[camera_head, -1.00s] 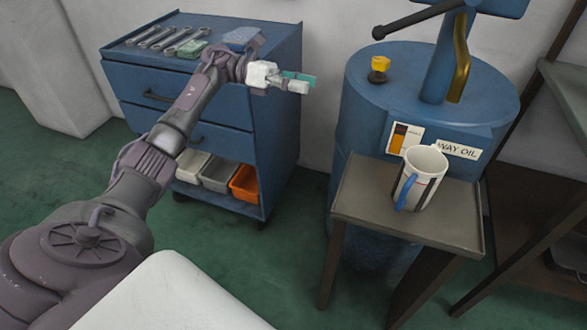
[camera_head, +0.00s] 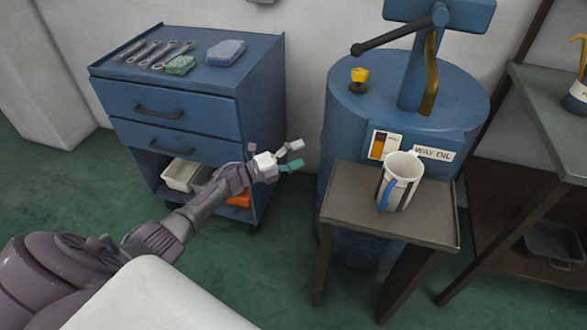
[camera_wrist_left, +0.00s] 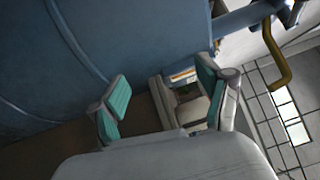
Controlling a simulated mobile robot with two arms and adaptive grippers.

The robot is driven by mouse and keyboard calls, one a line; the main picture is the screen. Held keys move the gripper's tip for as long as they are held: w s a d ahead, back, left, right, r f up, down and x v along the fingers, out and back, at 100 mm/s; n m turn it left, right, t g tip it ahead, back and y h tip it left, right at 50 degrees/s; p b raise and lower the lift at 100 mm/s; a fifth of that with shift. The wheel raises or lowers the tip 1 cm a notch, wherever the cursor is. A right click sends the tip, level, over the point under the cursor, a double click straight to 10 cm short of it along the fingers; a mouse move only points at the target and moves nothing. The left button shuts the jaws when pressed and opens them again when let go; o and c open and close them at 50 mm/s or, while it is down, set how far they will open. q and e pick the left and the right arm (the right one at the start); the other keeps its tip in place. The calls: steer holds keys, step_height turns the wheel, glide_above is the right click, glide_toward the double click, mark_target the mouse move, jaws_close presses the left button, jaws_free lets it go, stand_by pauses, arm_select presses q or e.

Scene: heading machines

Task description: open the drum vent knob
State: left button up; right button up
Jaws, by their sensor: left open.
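The drum vent knob (camera_head: 359,78) is yellow on a dark base, on the left part of the top of the blue oil drum (camera_head: 338,125). My left gripper (camera_head: 296,155) is open and empty, left of the drum, lower than its top and well apart from the knob. In the left wrist view its two teal-padded fingers (camera_wrist_left: 162,95) are spread, with the drum's blue side (camera_wrist_left: 130,40) beyond them. The knob cannot be made out in that view. My right gripper is not in view.
A small stand (camera_head: 336,205) bearing a mug (camera_head: 399,178) is in front of the drum. The pump handle (camera_head: 395,36) reaches over the drum top near the knob. A blue tool cabinet (camera_head: 215,110) with wrenches on top is at left. A bench (camera_head: 545,105) is at right.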

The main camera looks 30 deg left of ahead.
arm_select(q)
steer(key=f+n+y, duration=0.1)
steer(key=f, duration=0.1)
steer(key=s+f+n+y, duration=0.1)
steer(key=f+n, duration=0.2)
steer(key=shift+s+a+f+y+p, duration=0.1)
steer(key=shift+s+f+y+p, duration=0.2)
steer(key=shift+s+y+p, duration=0.1)
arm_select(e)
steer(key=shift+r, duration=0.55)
